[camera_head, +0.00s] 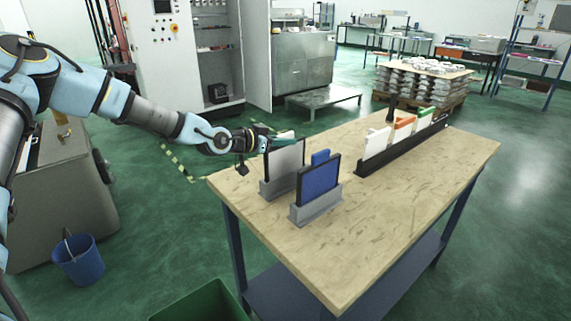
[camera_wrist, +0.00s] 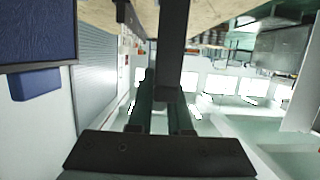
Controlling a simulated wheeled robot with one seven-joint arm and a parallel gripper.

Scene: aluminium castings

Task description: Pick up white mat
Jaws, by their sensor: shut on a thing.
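The white mat (camera_head: 284,163) looks like a light grey-white panel with a dark edge. It stands upright on the left of the table, its lower edge at a grey holder (camera_head: 272,190); I cannot tell whether it is lifted. My gripper (camera_head: 290,142) reaches in from the left at its top edge. In the wrist view my gripper (camera_wrist: 163,105) is shut on a dark bar-like edge (camera_wrist: 172,45), seemingly the mat's edge. The mat's face is hardly visible there.
A blue panel (camera_head: 319,180) stands close by in a second grey holder (camera_head: 316,208). It also shows in the wrist view (camera_wrist: 35,35). A long black rack (camera_head: 385,157) with white, orange and green pieces stands farther right. The table's front right (camera_head: 400,220) is clear.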

